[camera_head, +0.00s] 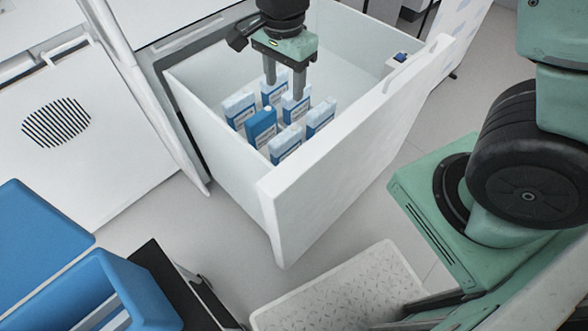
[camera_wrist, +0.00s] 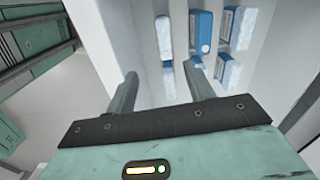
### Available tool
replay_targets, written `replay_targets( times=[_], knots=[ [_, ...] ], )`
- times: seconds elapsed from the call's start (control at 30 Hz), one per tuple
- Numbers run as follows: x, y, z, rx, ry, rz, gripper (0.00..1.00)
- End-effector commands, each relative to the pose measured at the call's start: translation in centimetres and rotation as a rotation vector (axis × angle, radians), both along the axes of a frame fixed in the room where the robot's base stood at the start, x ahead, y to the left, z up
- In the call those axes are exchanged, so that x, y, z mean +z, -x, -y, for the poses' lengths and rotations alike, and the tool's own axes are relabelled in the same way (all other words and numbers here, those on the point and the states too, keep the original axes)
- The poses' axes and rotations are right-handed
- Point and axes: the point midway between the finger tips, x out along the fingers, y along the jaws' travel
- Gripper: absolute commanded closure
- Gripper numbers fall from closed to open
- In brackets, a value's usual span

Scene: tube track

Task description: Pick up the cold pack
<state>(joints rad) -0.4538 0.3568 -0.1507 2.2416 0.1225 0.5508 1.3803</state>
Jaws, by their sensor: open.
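Several cold packs stand upright in the open white drawer (camera_head: 285,205). One is plain blue (camera_head: 261,127) with a rounded top, and it also shows in the wrist view (camera_wrist: 201,33). The others are blue with pale, frosty-looking tops, such as a front pack (camera_head: 285,144), a right pack (camera_head: 320,117) and a left pack (camera_head: 239,108). My gripper (camera_head: 285,88) points down into the drawer, over the rear packs. Its fingers (camera_wrist: 162,72) are apart. They partly hide the rear packs, and I cannot tell whether a fingertip touches one.
Free drawer floor lies to the right of the packs. A blue bin (camera_head: 75,290) stands at the lower left, and a white cabinet (camera_head: 90,130) is at the left.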

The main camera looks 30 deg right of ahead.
Motion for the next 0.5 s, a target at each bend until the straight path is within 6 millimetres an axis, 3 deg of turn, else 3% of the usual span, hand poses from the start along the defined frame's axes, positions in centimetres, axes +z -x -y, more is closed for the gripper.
replay_targets(
  times=[0.23,0.5],
  knots=[
    [-3.1,-0.8,0.7,-0.090,0.014,0.000,0.47],
    [-8.8,-0.7,0.7,-0.088,0.013,-0.001,0.47]
  ],
)
